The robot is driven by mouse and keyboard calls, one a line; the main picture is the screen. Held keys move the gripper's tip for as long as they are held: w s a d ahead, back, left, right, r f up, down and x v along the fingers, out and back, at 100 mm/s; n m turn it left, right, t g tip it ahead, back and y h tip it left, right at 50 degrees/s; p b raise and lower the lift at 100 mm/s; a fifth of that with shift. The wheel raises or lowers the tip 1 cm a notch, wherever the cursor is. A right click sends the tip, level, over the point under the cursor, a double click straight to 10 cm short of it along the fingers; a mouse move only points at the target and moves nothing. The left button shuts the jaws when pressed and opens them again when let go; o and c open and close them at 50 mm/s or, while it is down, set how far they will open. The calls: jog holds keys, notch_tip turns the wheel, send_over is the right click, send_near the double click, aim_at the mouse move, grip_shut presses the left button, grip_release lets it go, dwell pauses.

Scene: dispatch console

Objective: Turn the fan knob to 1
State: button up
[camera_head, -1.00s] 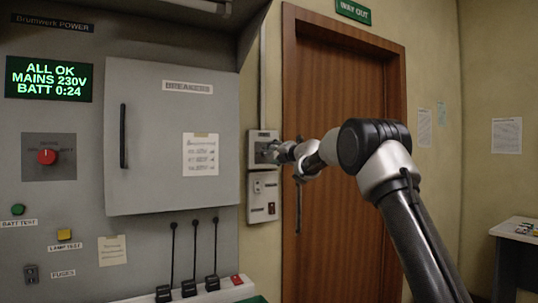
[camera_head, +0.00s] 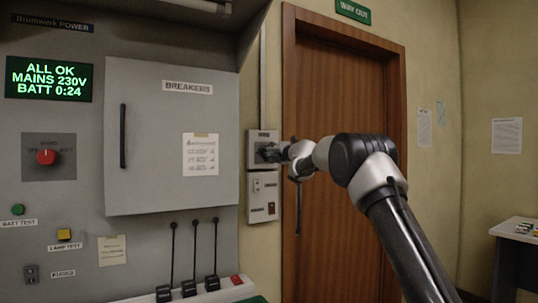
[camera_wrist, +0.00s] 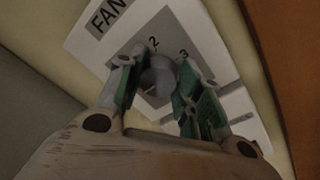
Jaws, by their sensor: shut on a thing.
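The fan plate (camera_wrist: 105,40) is a pale panel marked FAN in the wrist view, tilted in the picture. Its round grey knob (camera_wrist: 160,77) sits between the fingers of my gripper (camera_wrist: 157,88), which is shut on it. The numerals 2 and 3 show beside the knob; a 1 cannot be made out, and the knob's pointing direction is unclear. In the head view the fan plate (camera_head: 252,136) is on the wall left of the door, with my gripper (camera_head: 268,152) at its front covering the knob.
A second switch plate (camera_head: 263,187) is just below the fan plate. The breaker cabinet (camera_head: 165,130) stands to the left, with several black levers (camera_head: 194,260) under it. The brown door (camera_head: 345,100) is behind my arm. A small table (camera_head: 520,233) is at far right.

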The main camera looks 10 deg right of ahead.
jog(key=m, duration=0.5)
jog(key=shift+f+m+t, duration=0.2)
jog(key=shift+m+t, duration=0.2)
jog(key=m, duration=0.6)
jog(key=shift+f+h, duration=0.1)
jog(key=shift+h, duration=0.2)
jog(key=shift+m+t, duration=0.3)
jog(key=shift+m, duration=0.1)
jog(key=o, duration=1)
jog(key=shift+o, duration=0.2)
